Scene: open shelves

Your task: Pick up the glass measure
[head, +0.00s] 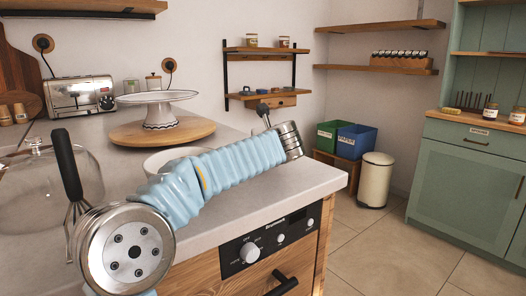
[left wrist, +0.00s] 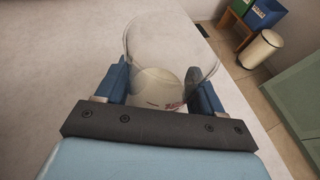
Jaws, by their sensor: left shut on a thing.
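The clear glass measure (left wrist: 172,45) is in the left wrist view, with its wide rim toward the top. A pale round area with a small red mark shows at its lower part. The two blue fingers of my left gripper (left wrist: 160,88) are on either side of it, shut on it. In the head view my left arm reaches across the counter from the lower left. The glass measure cannot be made out there, and the fingers are not clearly visible behind the wrist. My right gripper is not in view.
The counter (head: 315,180) holds a toaster (head: 82,95), a white cake stand (head: 158,98) on a wooden board, a white bowl (head: 165,157), a glass dome (head: 35,185) and a black-handled whisk (head: 67,165). The counter's edge drops to open floor, with bins (head: 376,180) beyond.

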